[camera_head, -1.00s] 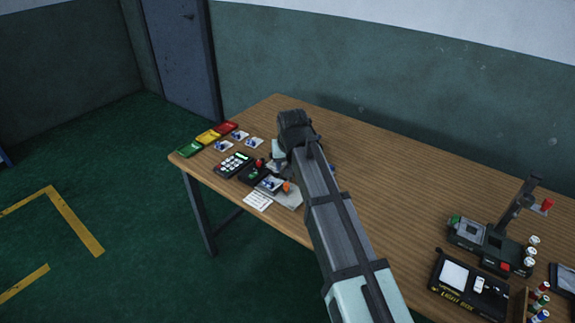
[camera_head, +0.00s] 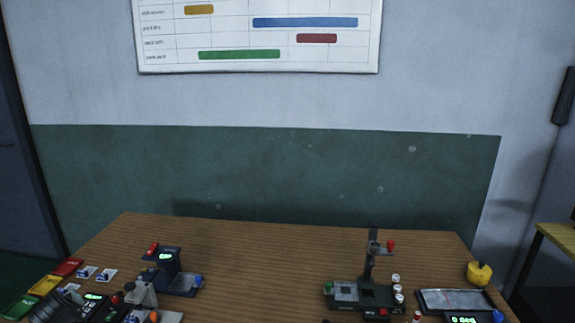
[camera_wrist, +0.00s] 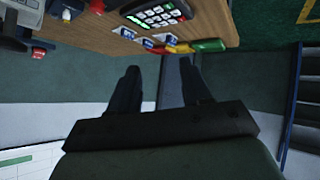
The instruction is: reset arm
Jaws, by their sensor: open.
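The table's left holds green, yellow and red trays (camera_head: 44,285), small cards (camera_head: 106,274), a keypad device (camera_wrist: 158,12) and a dark device with a red knob (camera_head: 166,268). A post device (camera_head: 366,290) and a yellow object (camera_head: 479,273) stand right. The table's middle is mostly clear.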

